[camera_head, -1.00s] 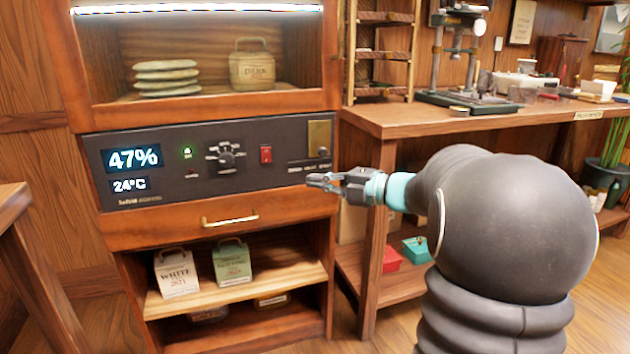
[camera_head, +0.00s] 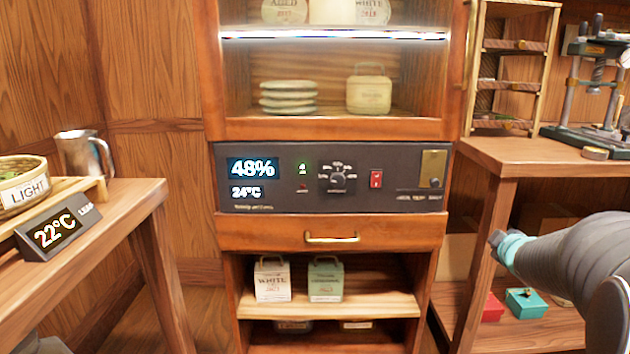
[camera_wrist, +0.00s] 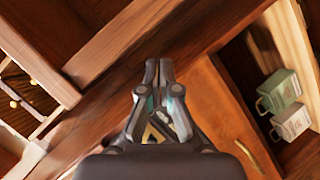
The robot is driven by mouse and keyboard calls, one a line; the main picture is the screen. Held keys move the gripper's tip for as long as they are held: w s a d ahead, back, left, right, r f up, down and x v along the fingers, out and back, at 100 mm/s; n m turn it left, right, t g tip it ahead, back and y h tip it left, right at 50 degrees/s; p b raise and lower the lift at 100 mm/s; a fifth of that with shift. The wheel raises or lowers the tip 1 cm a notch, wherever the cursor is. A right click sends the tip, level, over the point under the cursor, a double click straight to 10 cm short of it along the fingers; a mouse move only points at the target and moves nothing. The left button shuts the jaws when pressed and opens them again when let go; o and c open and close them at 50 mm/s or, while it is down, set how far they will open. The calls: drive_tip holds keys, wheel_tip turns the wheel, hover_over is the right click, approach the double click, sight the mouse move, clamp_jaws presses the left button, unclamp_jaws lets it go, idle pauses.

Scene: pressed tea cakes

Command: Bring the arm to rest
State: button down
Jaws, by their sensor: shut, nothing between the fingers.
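My gripper (camera_wrist: 157,70) is seen in the wrist view with its fingers shut and nothing between them. In the head view the arm (camera_head: 570,265) is at the right edge, in front of the right table; the gripper itself does not show clearly there. The control panel (camera_head: 330,178) of the cabinet reads 48% and 24°C, with a lit green light, a black dial and a red switch (camera_head: 376,179). The drawer (camera_head: 330,235) below it looks closed.
The cabinet (camera_head: 225,130) holds stacked tea cakes (camera_head: 288,98) and a canister (camera_head: 369,92). White (camera_head: 271,280) and green (camera_head: 325,280) boxes stand on its lower shelf. A left table (camera_head: 120,215) carries a 22°C display (camera_head: 55,228) and a metal jug (camera_head: 85,160). The right table (camera_head: 560,158) is close to my arm.

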drive_tip(key=s+a+f+m+g+p, duration=0.15)
drive_tip(key=s+a+m+g, duration=0.25)
drive_tip(key=s, duration=0.5)
drive_tip(key=s+a+f+m+g, duration=0.3)
drive_tip(key=s+a+m, duration=0.15)
drive_tip(key=s, duration=0.45)
drive_tip(key=s+a+r+y+p, duration=0.2)
drive_tip(key=s+a+r+y, duration=0.1)
drive_tip(key=s+a, duration=1)
drive_tip(key=a, duration=0.4)
drive_tip(key=shift+r+y, duration=0.15)
drive_tip(key=shift+y, duration=0.15)
drive_tip(key=shift+s, duration=0.1)
